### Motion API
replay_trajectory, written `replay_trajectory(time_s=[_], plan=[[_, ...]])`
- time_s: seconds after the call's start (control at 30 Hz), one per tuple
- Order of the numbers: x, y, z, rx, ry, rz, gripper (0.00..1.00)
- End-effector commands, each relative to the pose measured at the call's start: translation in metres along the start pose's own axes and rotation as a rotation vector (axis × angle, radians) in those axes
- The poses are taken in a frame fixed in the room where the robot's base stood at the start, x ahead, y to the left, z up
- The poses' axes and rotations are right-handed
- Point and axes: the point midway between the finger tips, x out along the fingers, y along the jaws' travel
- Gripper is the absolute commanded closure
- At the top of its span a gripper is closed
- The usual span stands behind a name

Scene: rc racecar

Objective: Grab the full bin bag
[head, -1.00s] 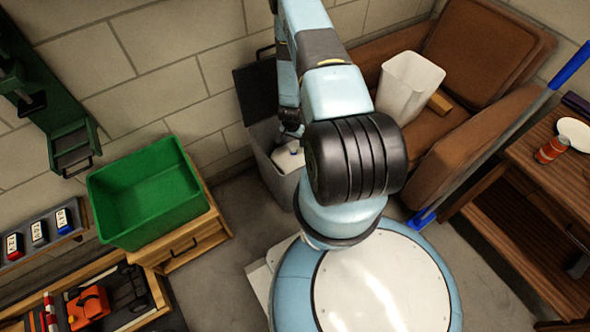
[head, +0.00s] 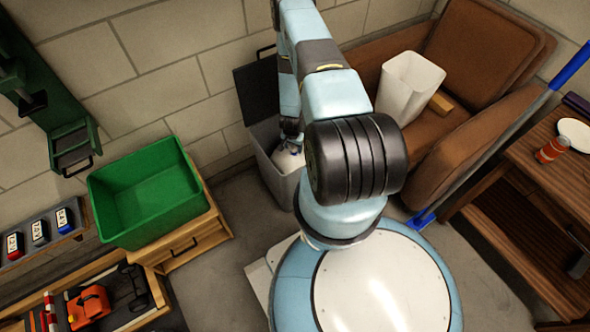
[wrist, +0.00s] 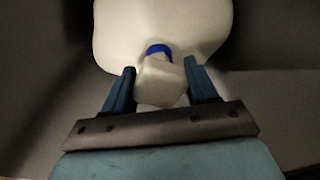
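The full bin bag is white with a blue tie at its neck. It sits inside the grey bin (head: 277,178), whose dark lid is open against the wall; in the head view the bag (head: 288,158) is partly covered by my gripper. In the wrist view the bag (wrist: 165,22) fills the top middle. My gripper (wrist: 160,78) reaches down into the bin. Its two blue fingers are apart, one on each side of the bag's pale top knot, just below the blue tie. I cannot tell whether either finger touches the knot.
A white empty bin (head: 408,86) stands on the brown armchair (head: 490,50) at right. A green crate (head: 150,195) sits on a wooden cabinet (head: 190,235) at left. A wooden table (head: 530,160) with a red can is at far right. The bin walls closely surround my gripper.

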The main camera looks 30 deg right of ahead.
Motion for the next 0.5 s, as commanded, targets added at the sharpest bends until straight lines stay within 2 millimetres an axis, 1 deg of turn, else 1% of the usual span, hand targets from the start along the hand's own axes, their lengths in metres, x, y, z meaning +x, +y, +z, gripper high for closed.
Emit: replay_trajectory(time_s=[0.03, 0.07, 0.5], plan=[[0.0, 0.0001, -0.0001, 0.0, 0.0, 0.0, 0.47], [-0.0001, 0.0001, -0.0001, 0.0, 0.0, 0.0, 0.5], [-0.0001, -0.0002, -0.0002, 0.0, 0.0, 0.0, 0.92]])
